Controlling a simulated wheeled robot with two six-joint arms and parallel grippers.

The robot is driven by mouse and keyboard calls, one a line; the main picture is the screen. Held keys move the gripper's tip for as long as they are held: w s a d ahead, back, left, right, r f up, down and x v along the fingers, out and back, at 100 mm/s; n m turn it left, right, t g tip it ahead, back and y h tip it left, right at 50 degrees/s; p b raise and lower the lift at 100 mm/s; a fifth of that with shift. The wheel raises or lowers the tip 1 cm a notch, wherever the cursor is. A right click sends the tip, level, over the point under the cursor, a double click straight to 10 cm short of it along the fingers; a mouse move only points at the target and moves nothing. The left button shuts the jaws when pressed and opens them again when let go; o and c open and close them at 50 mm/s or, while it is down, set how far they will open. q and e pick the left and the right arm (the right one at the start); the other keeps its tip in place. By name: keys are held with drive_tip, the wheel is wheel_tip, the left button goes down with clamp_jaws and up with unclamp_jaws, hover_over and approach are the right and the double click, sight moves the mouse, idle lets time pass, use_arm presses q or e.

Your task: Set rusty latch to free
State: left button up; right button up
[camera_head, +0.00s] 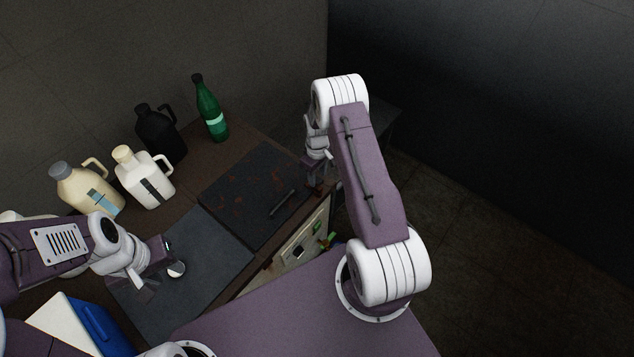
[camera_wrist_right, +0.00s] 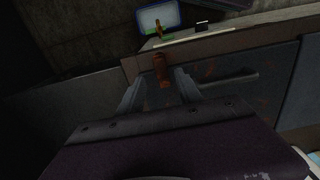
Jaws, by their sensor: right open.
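The rusty latch (camera_wrist_right: 162,70) is a small orange-brown piece at the edge of the rust-specked dark lid (camera_head: 235,198). In the right wrist view it stands between the fingertips of my right gripper (camera_wrist_right: 160,88). The fingers are apart, one on each side; I cannot tell whether they touch it. In the head view my right gripper (camera_head: 319,180) is at the lid's right corner and its arm hides part of this area. My left gripper (camera_head: 158,270) is open above the plain dark lid (camera_head: 205,245), beside a small white round piece (camera_head: 176,269).
A grey bar handle (camera_head: 282,202) lies on the rusty lid. Behind the lids stand a green bottle (camera_head: 211,112), a black jug (camera_head: 158,135), a white jug (camera_head: 145,180) and a cream jug (camera_head: 88,190). A blue-and-white box (camera_head: 95,322) is at front left. A pale panel (camera_head: 303,240) faces the front.

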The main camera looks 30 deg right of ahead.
sight(317, 186)
wheel_tip(317, 186, down, 6)
drive_tip(key=shift+s+a+r+p, duration=0.1)
drive_tip(key=shift+r+p, duration=0.15)
drive_tip(key=shift+p, duration=0.15)
drive_tip(key=shift+f, duration=0.3)
clamp_jaws()
